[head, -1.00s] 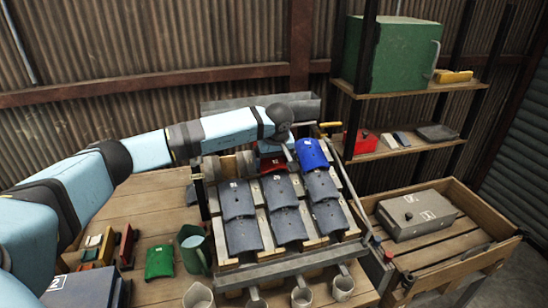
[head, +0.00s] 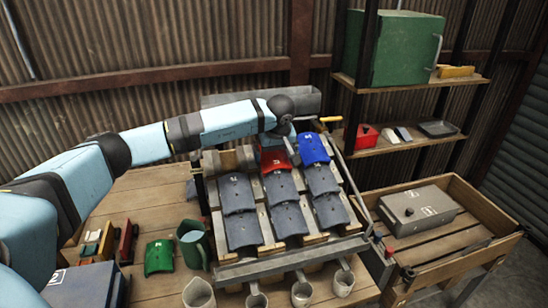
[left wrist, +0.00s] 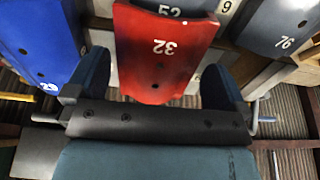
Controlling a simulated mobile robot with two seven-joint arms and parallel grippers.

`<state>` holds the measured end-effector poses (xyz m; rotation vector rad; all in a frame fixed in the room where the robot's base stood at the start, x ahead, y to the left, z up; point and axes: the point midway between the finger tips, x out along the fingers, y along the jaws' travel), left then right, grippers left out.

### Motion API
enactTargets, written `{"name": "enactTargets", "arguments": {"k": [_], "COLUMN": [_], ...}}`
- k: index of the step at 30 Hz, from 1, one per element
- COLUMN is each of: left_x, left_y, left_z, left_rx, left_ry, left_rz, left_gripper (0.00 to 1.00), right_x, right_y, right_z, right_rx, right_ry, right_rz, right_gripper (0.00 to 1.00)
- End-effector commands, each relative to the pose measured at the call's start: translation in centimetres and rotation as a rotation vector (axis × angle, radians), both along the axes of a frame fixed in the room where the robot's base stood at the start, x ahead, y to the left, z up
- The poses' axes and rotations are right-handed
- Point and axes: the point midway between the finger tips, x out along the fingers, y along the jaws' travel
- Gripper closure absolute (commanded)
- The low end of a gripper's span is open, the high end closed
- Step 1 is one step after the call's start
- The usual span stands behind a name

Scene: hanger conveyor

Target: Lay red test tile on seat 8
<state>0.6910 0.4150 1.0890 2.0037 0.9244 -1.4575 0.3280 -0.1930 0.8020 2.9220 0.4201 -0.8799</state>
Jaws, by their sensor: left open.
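The red tile (head: 273,159), numbered 32 in the left wrist view (left wrist: 163,55), lies at the top of the middle column of the sloped rack (head: 292,264). My left gripper (head: 287,142) is open at the tile's upper end. In the left wrist view, its two fingers (left wrist: 155,80) stand on either side of the red tile's near end, with a gap at each side. The gripper and wrist hide part of the rack's top edge in the head view. My right gripper is not in view. I cannot read which seat is number 8.
A blue tile (head: 313,149) lies right of the red one, and several grey tiles (head: 242,230) fill the rows below. A green tile (head: 159,257) and green jug (head: 193,246) are on the bench at left. Cups (head: 301,291) hang along the rack's front edge.

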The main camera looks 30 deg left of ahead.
Motion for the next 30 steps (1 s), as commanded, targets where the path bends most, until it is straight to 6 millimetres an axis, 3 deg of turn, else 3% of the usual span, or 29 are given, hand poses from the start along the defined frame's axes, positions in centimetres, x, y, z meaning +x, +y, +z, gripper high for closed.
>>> {"name": "enactTargets", "arguments": {"k": [9,15,21,30], "left_x": [-1.4,-2.1,-2.3,-2.3], "left_y": [-1.7,-2.5,-2.7,-2.7], "left_z": [7.0,10.0,11.1,11.1], "left_rx": [-0.001,-0.001,-0.001,-0.001], "left_ry": [-0.006,-0.003,-0.001,-0.001], "left_rz": [-0.001,0.0,0.001,0.001], "left_gripper": [0.0,0.0,0.0,0.0], "right_x": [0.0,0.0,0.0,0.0], "right_y": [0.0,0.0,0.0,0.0], "right_z": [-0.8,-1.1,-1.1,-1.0], "right_rx": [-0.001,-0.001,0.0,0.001], "right_ry": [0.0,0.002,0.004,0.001], "right_rz": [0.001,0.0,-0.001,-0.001], "right_gripper": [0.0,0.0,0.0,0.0]}}
